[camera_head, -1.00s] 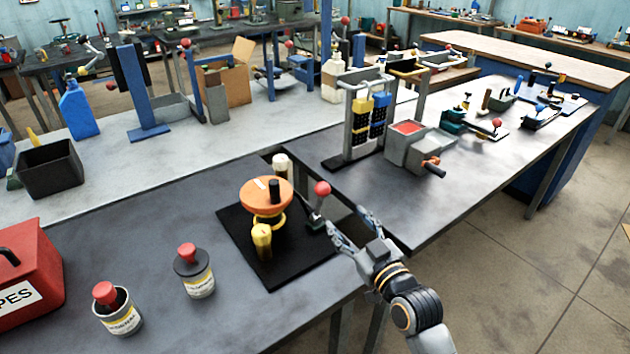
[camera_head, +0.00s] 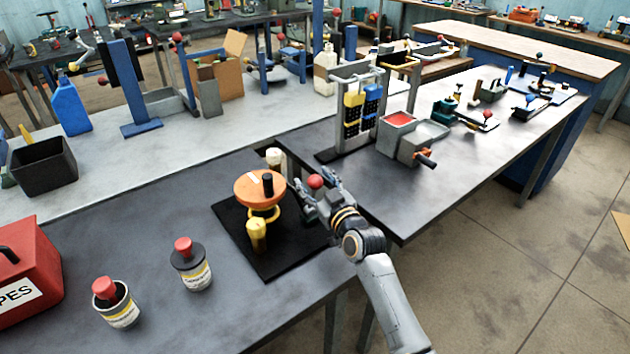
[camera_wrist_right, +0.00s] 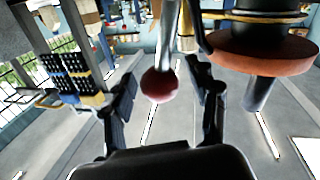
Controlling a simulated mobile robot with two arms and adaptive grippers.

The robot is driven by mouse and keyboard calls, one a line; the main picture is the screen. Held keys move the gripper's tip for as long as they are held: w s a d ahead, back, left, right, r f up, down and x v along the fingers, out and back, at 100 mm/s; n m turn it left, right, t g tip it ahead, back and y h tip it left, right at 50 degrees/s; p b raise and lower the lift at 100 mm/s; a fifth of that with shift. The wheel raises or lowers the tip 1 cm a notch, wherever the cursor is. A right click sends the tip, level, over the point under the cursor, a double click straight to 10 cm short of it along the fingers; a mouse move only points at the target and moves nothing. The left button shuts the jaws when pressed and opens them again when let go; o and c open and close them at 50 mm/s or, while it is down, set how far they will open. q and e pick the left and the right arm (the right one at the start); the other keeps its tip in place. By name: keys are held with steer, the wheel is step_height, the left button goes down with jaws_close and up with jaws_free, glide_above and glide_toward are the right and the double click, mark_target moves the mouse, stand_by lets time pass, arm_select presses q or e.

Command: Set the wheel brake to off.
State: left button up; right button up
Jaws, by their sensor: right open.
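The wheel brake is a lever with a red ball knob (camera_head: 315,181) beside an orange wheel (camera_head: 260,188) on a black base plate (camera_head: 284,262). My right gripper (camera_head: 318,187) is open at the knob, which shows between its fingers. In the right wrist view, the knob (camera_wrist_right: 160,85) hangs between the two spread fingers (camera_wrist_right: 162,98), with a gap on each side; the orange wheel (camera_wrist_right: 262,50) is to the right. The lower part of the lever is hidden behind the gripper in the head view. My left gripper is not in view.
Two red-topped cans (camera_head: 191,265) and a red box (camera_head: 25,270) stand at the left. A grey rack (camera_head: 356,110) and a red-topped grey box (camera_head: 402,135) stand to the right.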

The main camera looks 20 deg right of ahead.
steer(key=c, duration=0.3)
jaws_close()
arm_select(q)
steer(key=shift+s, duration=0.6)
